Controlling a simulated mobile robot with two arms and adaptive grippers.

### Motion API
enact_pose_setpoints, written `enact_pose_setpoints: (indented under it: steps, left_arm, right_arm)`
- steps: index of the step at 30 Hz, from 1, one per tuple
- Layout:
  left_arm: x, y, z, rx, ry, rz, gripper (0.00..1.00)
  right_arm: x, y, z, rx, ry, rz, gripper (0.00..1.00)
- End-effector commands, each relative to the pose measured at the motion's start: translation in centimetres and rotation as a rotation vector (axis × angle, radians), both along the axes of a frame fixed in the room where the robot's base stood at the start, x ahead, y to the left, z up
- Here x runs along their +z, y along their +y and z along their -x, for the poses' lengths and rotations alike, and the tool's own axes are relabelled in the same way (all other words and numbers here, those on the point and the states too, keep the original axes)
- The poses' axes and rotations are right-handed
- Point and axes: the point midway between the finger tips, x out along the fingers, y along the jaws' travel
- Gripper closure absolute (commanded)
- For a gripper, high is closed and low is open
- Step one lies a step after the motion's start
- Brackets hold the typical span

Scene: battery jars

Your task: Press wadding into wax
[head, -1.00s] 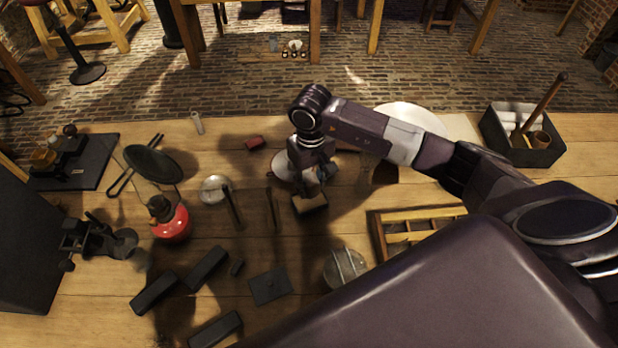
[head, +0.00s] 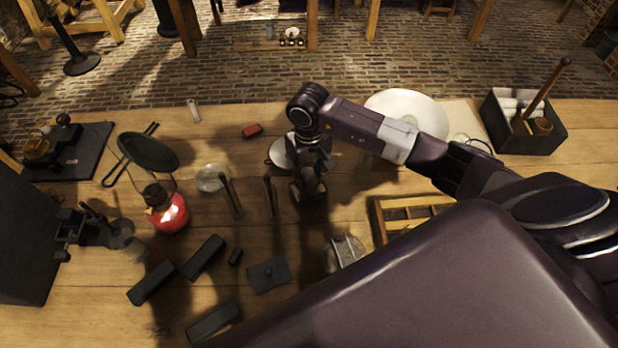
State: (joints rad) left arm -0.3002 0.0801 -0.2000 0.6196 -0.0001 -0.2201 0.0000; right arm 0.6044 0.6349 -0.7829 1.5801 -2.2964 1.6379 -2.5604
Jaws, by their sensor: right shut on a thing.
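My right gripper (head: 308,180) points down over the middle of the table, beside a pale round dish (head: 279,153) that it partly covers. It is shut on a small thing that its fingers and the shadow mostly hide. A dark block-like shape sits right below the fingertips; I cannot tell whether the held thing touches it. I cannot make out wadding or wax for certain. A clear glass jar or dish (head: 211,177) stands to the left, and a round glass piece with metal strips (head: 344,252) stands at the front.
A red lantern (head: 169,214), a dark pan (head: 148,152) and several black blocks (head: 204,257) occupy the left. Two dark upright rods (head: 270,197) stand close left of my gripper. A wooden rack (head: 405,222) and a black box (head: 548,138) lie right.

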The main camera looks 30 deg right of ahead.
Motion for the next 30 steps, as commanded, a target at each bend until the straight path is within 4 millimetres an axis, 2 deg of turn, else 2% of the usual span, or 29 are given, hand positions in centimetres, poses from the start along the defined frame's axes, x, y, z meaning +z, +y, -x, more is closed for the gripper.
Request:
enact_pose_setpoints:
  steps: [30]
  left_arm:
    - [-1.0,-0.04,0.02,0.0,0.0,0.001,0.58]
  right_arm:
    - [-0.89,0.02,-0.01,0.0,0.0,0.0,0.9]
